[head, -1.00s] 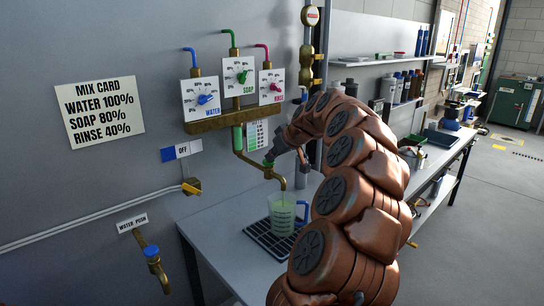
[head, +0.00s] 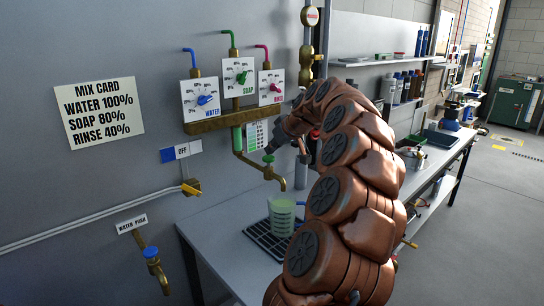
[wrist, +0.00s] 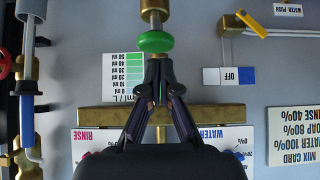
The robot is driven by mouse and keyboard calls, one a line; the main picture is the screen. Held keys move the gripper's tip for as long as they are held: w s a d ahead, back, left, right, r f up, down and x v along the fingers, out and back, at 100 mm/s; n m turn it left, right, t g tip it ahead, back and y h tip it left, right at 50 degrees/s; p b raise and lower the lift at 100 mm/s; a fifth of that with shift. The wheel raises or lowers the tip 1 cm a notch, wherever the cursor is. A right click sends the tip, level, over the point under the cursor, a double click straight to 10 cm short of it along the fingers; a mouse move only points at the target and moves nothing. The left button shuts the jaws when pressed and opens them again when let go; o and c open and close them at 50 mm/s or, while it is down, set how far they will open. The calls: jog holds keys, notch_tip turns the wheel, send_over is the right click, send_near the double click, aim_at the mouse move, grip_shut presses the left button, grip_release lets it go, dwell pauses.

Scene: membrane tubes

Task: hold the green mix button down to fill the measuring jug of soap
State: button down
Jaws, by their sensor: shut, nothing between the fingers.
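The round green mix button (wrist: 157,41) sits on the brass pipe in the wrist view; in the head view (head: 268,158) it is at the pipe's bend above the spout. My gripper (wrist: 158,62) is shut and empty, its fingertips right beside the button. I cannot tell whether they touch it. The measuring jug (head: 282,216) stands upright below the brass spout (head: 282,184), with pale green liquid in it. Its handle is partly hidden by my arm. The jug does not show in the wrist view.
The brass manifold (head: 222,121) carries water, soap and rinse dials. A mix card (head: 99,112) and an OFF sign (head: 182,151) are on the wall. A yellow lever (head: 190,189) and a blue-topped tap (head: 151,253) are at left. The drip grate (head: 262,240) lies on the bench.

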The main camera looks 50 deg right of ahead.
jog(key=b+v, duration=0.2)
jog(key=v, duration=0.8)
jog(key=shift+r, duration=0.6)
